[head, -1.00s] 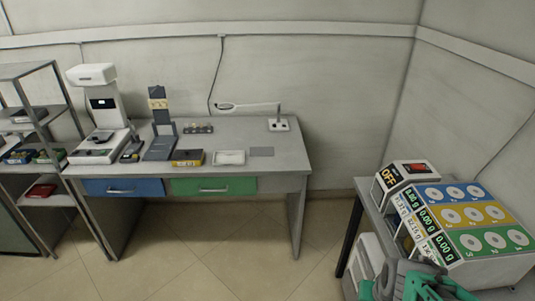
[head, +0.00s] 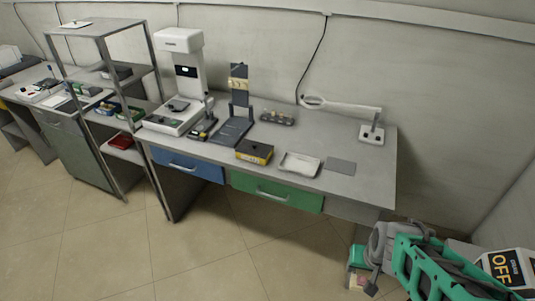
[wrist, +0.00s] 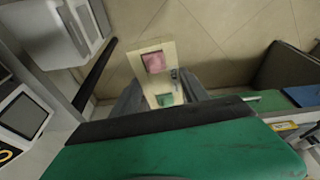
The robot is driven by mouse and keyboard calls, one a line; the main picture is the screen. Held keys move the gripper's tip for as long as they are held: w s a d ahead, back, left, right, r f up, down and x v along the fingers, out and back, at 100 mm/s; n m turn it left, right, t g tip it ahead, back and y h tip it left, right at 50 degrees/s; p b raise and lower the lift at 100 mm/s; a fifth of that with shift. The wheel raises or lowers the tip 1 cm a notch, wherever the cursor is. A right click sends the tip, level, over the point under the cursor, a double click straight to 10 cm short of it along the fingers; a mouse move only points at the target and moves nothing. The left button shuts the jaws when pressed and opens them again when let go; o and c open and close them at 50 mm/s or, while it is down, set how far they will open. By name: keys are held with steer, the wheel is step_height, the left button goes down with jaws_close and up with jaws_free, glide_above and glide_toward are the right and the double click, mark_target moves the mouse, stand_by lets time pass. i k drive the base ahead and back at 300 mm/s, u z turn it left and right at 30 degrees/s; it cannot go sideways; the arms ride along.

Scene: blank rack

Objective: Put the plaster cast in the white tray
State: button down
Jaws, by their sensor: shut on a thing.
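My gripper (head: 358,268) is at the lower right of the head view, over the floor in front of the desk. In the wrist view my gripper (wrist: 158,88) has its grey fingers shut on a cream slab (wrist: 142,56) with a pink square and a green patch; it looks like the plaster cast, but I cannot be sure. The slab's pale lower end (head: 358,283) shows under the gripper in the head view. The white tray (head: 288,168) lies on the desk near its front edge, well apart from my gripper, and looks empty.
A yellow-and-black box (head: 254,152) stands left of the tray, and a grey mat (head: 341,166) lies right of it. A magnifier lamp (head: 345,107) stands behind. Shelves (head: 117,125) are at the left. A labelled machine (head: 505,268) is at the lower right.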

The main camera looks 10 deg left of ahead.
mark_target(299, 166)
steer(key=u, duration=0.75)
steer(key=i, duration=1.2)
steer(key=u, duration=0.7)
